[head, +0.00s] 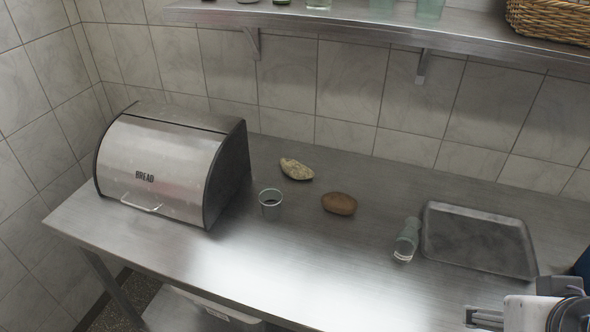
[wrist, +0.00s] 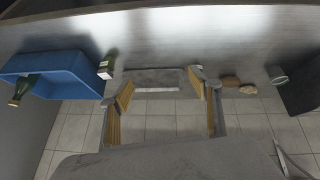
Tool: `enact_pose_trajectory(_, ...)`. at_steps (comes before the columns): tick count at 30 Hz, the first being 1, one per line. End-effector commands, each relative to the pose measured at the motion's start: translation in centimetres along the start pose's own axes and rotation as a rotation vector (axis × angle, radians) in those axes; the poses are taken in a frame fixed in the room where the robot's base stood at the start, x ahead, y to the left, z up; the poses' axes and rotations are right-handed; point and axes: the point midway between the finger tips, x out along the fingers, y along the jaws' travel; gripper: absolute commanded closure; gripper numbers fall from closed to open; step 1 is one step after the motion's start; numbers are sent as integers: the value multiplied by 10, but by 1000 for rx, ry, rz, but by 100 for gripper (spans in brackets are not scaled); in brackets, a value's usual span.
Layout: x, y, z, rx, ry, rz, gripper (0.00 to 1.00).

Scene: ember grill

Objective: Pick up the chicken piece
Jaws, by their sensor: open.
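Two small food-like pieces lie on the steel counter (head: 300,275). One is a pale, green-speckled piece (head: 296,169), also in the wrist view (wrist: 248,89). The other is a smooth brown oval piece (head: 339,203), also in the wrist view (wrist: 231,80). I cannot tell for certain which is the chicken piece. My gripper (head: 484,318) is at the lower right of the head view, apart from both pieces. In the wrist view my gripper (wrist: 160,100) has its fingers spread, with nothing held between them; both pieces lie right of the fingers.
A bread bin (head: 150,165) stands left, with a small cup (head: 270,204) beside it. A clear glass (head: 407,240) is left of a metal tray (head: 430,230). A blue bin (wrist: 60,68) holds a green bottle (wrist: 24,88). A shelf (head: 350,28) overhangs the back.

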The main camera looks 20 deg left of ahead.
Motion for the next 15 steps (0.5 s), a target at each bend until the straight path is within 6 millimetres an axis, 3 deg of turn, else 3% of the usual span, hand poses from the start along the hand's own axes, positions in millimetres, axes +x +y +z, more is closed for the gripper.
enact_pose_trajectory(9, 13, 35, -98, -368, 124, 134, 37)
enact_pose_trajectory(15, 24, 49, -162, -624, 197, 221, 37)
